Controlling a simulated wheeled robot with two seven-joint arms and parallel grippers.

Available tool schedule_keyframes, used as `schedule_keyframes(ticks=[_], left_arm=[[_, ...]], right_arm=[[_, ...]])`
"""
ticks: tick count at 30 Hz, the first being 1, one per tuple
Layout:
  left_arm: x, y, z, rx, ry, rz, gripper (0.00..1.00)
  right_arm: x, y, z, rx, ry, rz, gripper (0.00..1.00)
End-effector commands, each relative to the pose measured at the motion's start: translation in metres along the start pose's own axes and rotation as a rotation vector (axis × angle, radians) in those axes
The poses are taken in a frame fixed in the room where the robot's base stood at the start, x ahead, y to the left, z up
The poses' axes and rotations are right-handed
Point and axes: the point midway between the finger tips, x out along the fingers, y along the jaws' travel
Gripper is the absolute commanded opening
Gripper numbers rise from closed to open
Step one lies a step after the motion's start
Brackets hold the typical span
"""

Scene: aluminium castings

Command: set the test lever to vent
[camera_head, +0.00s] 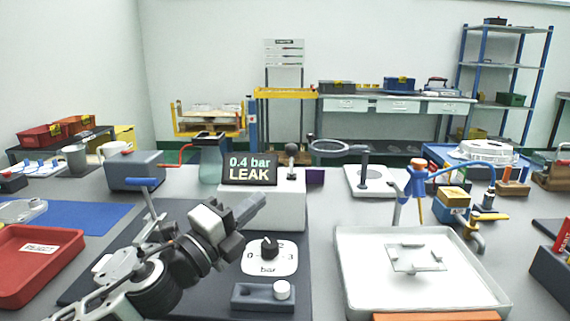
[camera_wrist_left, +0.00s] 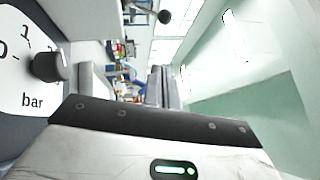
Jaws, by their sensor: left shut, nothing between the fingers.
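The white tester box (camera_head: 281,205) stands in the middle of the bench. Its screen (camera_head: 250,170) reads "0.4 bar LEAK". A lever with a dark ball knob (camera_head: 291,149) stands up from the box's top, right of the screen; a dark ball also shows in the left wrist view (camera_wrist_left: 164,17). I see no lever position labels. My left gripper (camera_head: 254,206) is shut and empty in front of the box, below the screen and apart from the ball knob. The fingers also show in the left wrist view (camera_wrist_left: 163,86). My right gripper is not in view.
A bar dial with a black knob (camera_head: 269,248) and a grey block with a white button (camera_head: 282,290) lie near my left gripper. A blue-handled clamp (camera_head: 143,183) stands left. A white tray (camera_head: 345,275) is right, a red tray (camera_head: 60,235) far left. A ring magnifier (camera_head: 340,148) stands behind.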

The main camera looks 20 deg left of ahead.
Motion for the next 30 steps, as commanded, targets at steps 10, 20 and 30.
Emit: schedule_keyframes(ticks=[10, 20, 30], left_arm=[[0.060, -0.005, 0.002, -0.001, -0.003, -0.004, 0.00], [0.113, -0.002, 0.017, 0.002, -0.002, 0.000, 0.00], [0.125, 0.000, 0.028, 0.000, 0.001, 0.001, 0.00]], right_arm=[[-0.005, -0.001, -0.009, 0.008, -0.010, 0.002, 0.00], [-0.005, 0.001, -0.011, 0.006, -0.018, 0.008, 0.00], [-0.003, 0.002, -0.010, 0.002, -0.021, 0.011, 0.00]])
